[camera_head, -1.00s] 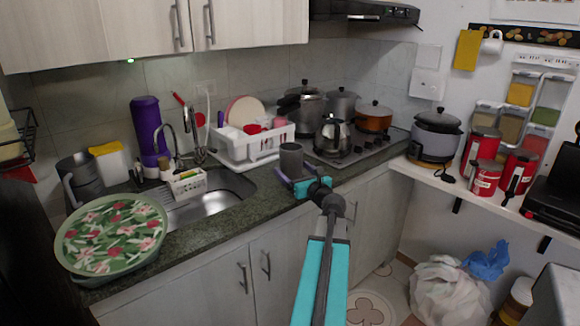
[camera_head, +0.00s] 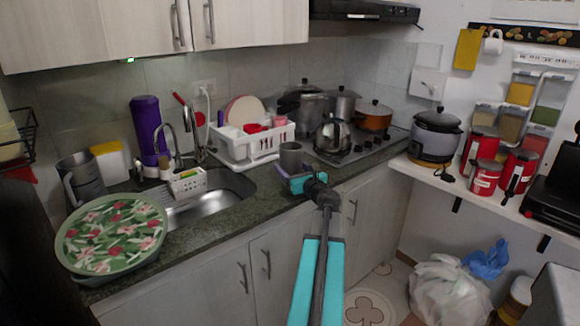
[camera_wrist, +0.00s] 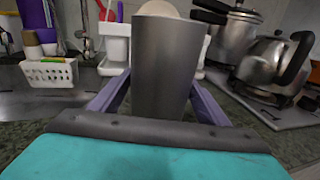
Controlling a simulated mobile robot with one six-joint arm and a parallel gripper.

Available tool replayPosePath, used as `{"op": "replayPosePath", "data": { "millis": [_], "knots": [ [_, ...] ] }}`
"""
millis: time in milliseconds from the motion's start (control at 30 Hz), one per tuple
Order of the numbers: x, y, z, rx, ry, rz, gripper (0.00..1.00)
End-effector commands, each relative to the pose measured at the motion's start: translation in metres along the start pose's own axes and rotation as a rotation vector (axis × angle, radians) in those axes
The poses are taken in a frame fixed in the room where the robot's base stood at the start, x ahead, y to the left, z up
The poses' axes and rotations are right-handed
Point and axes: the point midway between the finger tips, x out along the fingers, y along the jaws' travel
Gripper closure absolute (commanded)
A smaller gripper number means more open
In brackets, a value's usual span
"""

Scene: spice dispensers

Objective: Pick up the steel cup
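The steel cup (camera_head: 291,157), a plain grey tumbler, stands upright near the front edge of the counter, right of the sink. In the wrist view the cup (camera_wrist: 166,62) fills the middle, between my gripper's two purple fingers. My gripper (camera_head: 290,172) is low at the cup, with its teal body on the near right side. In the wrist view the fingers of my gripper (camera_wrist: 160,85) are spread, one on each side of the cup; contact cannot be made out. The cup's base is hidden behind the gripper's dark front edge.
Behind the cup stand a white dish rack (camera_head: 243,148) and, to the right, a kettle (camera_head: 332,136) on the stove. The sink (camera_head: 213,197) and a white caddy (camera_head: 187,183) lie left. A floral tray (camera_head: 112,233) covers the left counter.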

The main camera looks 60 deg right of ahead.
Motion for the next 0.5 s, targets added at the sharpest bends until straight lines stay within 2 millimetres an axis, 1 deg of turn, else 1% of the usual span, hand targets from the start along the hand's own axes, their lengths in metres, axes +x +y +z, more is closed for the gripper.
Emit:
{"op": "replayPosePath", "data": {
  "millis": [33, 100, 200, 500],
  "knots": [
    [0.0000, 0.0000, 0.0001, 0.000, 0.000, 0.000, 0.40],
    [0.0000, 0.0001, 0.0001, 0.000, 0.000, 0.000, 0.52],
    [0.0000, 0.0002, 0.0007, 0.000, -0.001, 0.000, 0.66],
    [0.0001, 0.0004, 0.0009, 0.000, -0.001, 0.001, 0.66]
  ]
}}
